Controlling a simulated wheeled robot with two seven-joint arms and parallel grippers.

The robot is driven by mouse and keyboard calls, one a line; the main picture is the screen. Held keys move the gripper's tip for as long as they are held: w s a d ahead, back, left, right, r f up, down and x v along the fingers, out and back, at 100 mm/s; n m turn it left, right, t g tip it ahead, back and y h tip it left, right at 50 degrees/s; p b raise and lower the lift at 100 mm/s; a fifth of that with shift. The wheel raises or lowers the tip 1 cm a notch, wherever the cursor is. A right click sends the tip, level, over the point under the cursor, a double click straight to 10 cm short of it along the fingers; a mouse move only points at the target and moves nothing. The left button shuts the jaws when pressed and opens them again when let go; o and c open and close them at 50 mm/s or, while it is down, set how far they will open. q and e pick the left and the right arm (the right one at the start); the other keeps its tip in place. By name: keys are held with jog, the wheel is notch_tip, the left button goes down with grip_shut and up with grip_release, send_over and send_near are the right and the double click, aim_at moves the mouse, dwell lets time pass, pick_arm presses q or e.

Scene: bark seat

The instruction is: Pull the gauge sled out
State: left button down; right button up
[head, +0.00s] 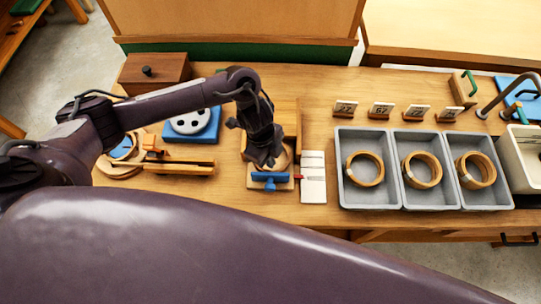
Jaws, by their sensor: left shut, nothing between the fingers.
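A small wooden fixture (252,185) sits on the bench near its front edge, with a round ring partly seen in it. A blue T-shaped piece (270,178) is at its front; I take this to be the gauge sled. A white scale plate (313,188) with a small red pointer (300,177) lies just right of it. My left gripper (266,164) points down over the fixture, just behind the blue piece. It is shut and empty, and it hides part of the ring and fixture. I cannot tell whether it touches the blue piece. My right gripper is out of view.
Three grey trays (394,206) with wooden rings stand to the right, below several number cards (381,109). On the left are a blue block with a white disc (190,122), a wooden clamp-like tool (180,167) and a wooden box (152,72). My own body covers the foreground.

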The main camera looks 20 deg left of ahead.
aim_at(268, 184)
pick_arm(q)
jog(key=shift+f+b, duration=0.65)
jog(key=shift+f, duration=0.6)
jog(key=shift+s+f, duration=0.1)
jog(key=shift+f, duration=0.1)
jog(key=shift+s+a+f, duration=0.1)
jog(key=shift+s+f, duration=0.1)
jog(key=shift+s, duration=0.1)
jog(key=shift+s+d+p, duration=0.2)
jog(key=shift+s+p, duration=0.15)
jog(key=shift+s, duration=0.45)
jog(key=shift+s+d+p, duration=0.25)
jog(key=shift+s+p, duration=0.1)
jog(key=shift+s, duration=0.4)
jog(key=shift+s+d+p, duration=0.2)
jog(key=shift+s+p, duration=0.15)
jog(key=shift+s, duration=0.45)
jog(key=r+p, duration=0.1)
jog(key=w+r+p, duration=0.1)
jog(key=r+p, duration=0.1)
jog(key=shift+w, duration=0.15)
notch_tip(268, 184, up, 2)
jog(key=shift+r+p, duration=0.2)
jog(key=shift+p, duration=0.9)
jog(key=shift+w+r+p, duration=0.2)
jog(key=shift+r+p, duration=0.3)
jog(key=shift+w+r+p, duration=0.15)
jog(key=shift+r+p, duration=0.35)
